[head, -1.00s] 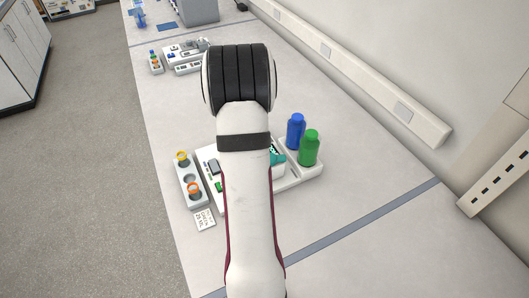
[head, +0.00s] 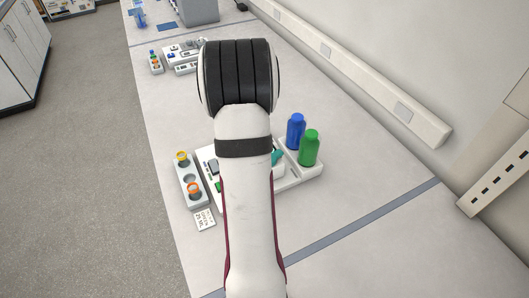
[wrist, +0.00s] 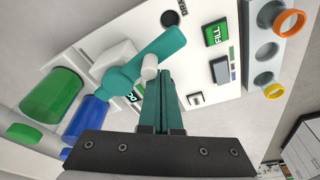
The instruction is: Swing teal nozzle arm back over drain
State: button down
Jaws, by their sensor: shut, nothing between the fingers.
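The teal nozzle arm (wrist: 150,61) lies across the white device in the wrist view, from a white pivot block (wrist: 115,60) up to the right. A small white post (wrist: 149,68) stands on it. Its far end is close to a dark round drain (wrist: 170,18) but appears short of it. My gripper (wrist: 165,78) is shut and empty, its fingertips beside the nozzle arm and white post; I cannot tell if they touch. In the head view a bit of teal (head: 278,157) shows beside my arm, which hides most of the device and my gripper.
Blue (head: 295,131) and green (head: 309,148) bottles stand right of the device. A grey rack (head: 186,190) with yellow- and orange-ringed vials stands left, near the bench edge. A green FILL button (wrist: 216,32) is on the panel.

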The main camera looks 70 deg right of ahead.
jog(key=shift+w+d, duration=0.35)
jog(key=shift+w, duration=0.2)
notch_tip(320, 180, up, 7)
dwell(0.5)
